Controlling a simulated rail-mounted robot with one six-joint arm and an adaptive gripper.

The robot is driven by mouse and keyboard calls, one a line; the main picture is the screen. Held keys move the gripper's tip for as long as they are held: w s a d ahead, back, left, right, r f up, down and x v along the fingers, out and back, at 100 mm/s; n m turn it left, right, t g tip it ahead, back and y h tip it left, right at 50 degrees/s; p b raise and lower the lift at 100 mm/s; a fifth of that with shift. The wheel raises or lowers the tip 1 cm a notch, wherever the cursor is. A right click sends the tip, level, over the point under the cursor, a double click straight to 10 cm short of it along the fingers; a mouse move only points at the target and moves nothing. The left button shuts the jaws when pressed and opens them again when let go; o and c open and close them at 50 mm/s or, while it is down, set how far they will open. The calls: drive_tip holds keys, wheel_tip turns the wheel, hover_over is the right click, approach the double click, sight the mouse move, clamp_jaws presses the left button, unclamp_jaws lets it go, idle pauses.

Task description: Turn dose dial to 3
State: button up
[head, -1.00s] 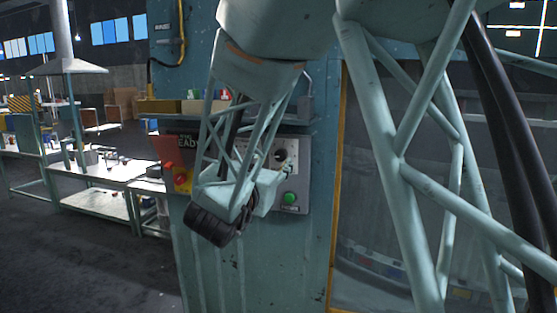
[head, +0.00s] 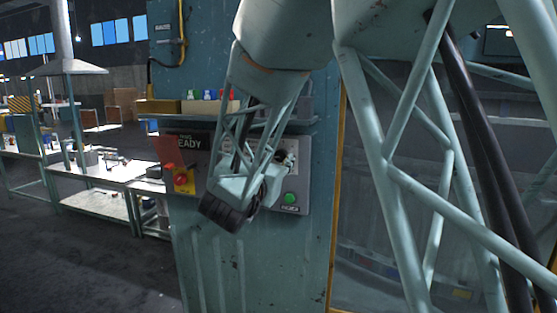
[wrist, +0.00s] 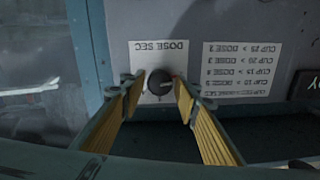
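The dose dial (wrist: 159,82) is a small dark round knob on a white plate marked DOSE SEC, upside down in the wrist view. My gripper (wrist: 156,86) is open, with one yellow-ribbed finger on each side of the dial. The right fingertip looks very near the dial's edge, and a gap shows on the left. Whether either finger touches is unclear. I cannot read which number the dial points to.
A white chart (wrist: 254,67) of cup and dose lines is beside the dial. A green button (head: 290,198) is low on the panel. A red knob on a yellow base (head: 181,178) and a dark READY display (head: 190,143) are to the left. A shelf (head: 310,122) juts out above.

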drive_tip(key=c, duration=0.5)
drive_tip(key=shift+f+m+b, duration=0.2)
drive_tip(key=shift+m+b, duration=0.6)
drive_tip(key=shift+b, duration=0.55)
drive_tip(key=m+b, duration=0.1)
drive_tip(key=b, duration=0.2)
drive_tip(key=shift+m, duration=0.4)
drive_tip(key=m+b, duration=0.3)
drive_tip(key=shift+b, duration=0.35)
drive_tip(key=shift+m+b, duration=0.9)
drive_tip(key=shift+m, duration=0.3)
drive_tip(key=m, duration=0.5)
drive_tip(key=shift+a+r, duration=0.1)
drive_tip(key=shift+r, duration=0.05)
drive_tip(key=m, duration=0.6)
drive_tip(key=shift+h, duration=0.3)
drive_tip(key=shift+m, duration=0.3)
